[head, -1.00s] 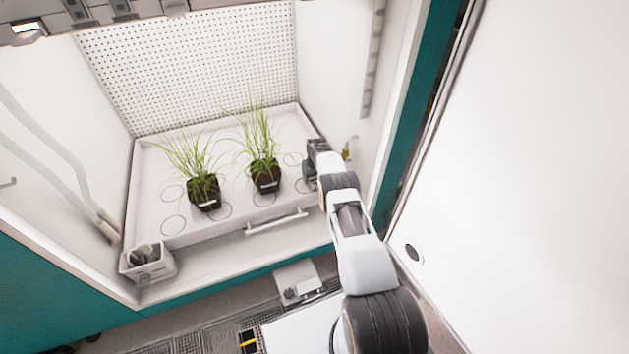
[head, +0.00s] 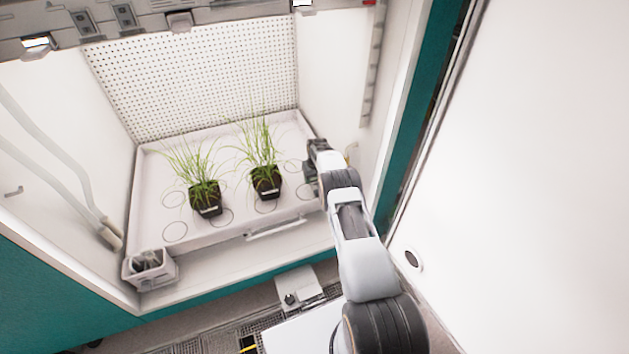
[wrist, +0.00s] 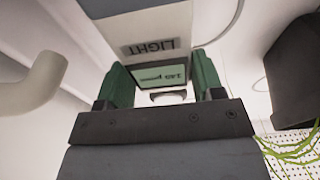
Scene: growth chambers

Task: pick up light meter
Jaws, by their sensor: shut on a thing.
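The light meter (wrist: 160,46) fills the upper middle of the wrist view. It is a pale body with an upside-down "LIGHT" label and a small greenish display. My gripper (wrist: 162,84) has its two green fingers on either side of the display end and is shut on the meter. In the head view my gripper (head: 312,172) is at the right side of the chamber, by the tray's right edge. The meter is hidden or too small to make out there.
Two potted grassy plants (head: 205,198) (head: 266,181) stand on the white tray (head: 180,232), left of my gripper. A small caddy (head: 150,268) sits at the front left. In the wrist view a pale pipe (wrist: 28,88) is at left and a dark pot (wrist: 296,70) at right.

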